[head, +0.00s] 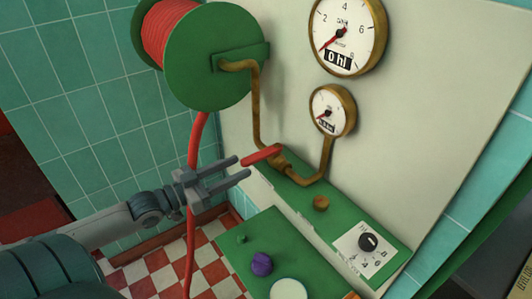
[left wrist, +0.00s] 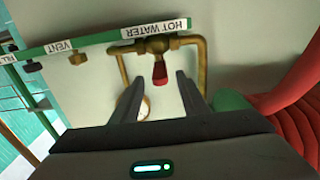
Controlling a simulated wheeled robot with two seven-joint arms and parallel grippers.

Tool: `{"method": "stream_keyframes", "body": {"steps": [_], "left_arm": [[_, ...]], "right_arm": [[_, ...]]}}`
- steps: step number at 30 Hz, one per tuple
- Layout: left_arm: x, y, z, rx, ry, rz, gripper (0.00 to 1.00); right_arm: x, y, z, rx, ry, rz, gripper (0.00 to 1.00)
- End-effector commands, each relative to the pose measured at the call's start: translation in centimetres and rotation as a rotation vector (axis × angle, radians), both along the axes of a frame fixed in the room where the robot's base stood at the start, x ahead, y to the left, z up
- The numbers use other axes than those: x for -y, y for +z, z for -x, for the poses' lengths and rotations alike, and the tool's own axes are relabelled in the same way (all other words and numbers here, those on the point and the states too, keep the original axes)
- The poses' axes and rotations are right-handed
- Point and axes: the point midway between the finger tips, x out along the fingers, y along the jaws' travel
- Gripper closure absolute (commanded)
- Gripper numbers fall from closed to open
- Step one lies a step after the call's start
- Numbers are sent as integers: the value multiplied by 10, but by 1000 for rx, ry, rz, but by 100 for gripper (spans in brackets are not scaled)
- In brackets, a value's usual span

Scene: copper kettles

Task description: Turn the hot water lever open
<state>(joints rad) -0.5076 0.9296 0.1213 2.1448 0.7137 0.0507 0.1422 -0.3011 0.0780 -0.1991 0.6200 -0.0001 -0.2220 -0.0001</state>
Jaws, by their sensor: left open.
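The hot water lever is a red handle (head: 262,155) on a brass valve (head: 281,164) on the wall pipe. In the left wrist view the red handle (left wrist: 160,73) hangs from the valve (left wrist: 154,46) beside the "HOT WATER" label (left wrist: 157,28). My left gripper (head: 245,167) is open, with its fingertips at the handle's free end. In the left wrist view the handle's end shows between the two fingertips, and I see no grip on it. I cannot tell whether a finger touches it. My right gripper is not in view.
Two gauges (head: 346,32) (head: 332,110) are on the cream panel. A green shelf carries a black dial (head: 368,242). A purple knob (head: 261,264) is lower down.

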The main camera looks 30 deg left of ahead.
Motion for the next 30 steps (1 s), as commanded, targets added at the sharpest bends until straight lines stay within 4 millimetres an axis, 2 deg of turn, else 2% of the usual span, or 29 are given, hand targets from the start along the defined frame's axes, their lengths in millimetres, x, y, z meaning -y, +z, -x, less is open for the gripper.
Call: {"method": "stream_keyframes", "body": {"steps": [24,30], "left_arm": [[33,3,-80,2,-1,0,59],[39,1,-93,1,-1,-1,59]], "right_arm": [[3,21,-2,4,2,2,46],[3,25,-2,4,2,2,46]]}}
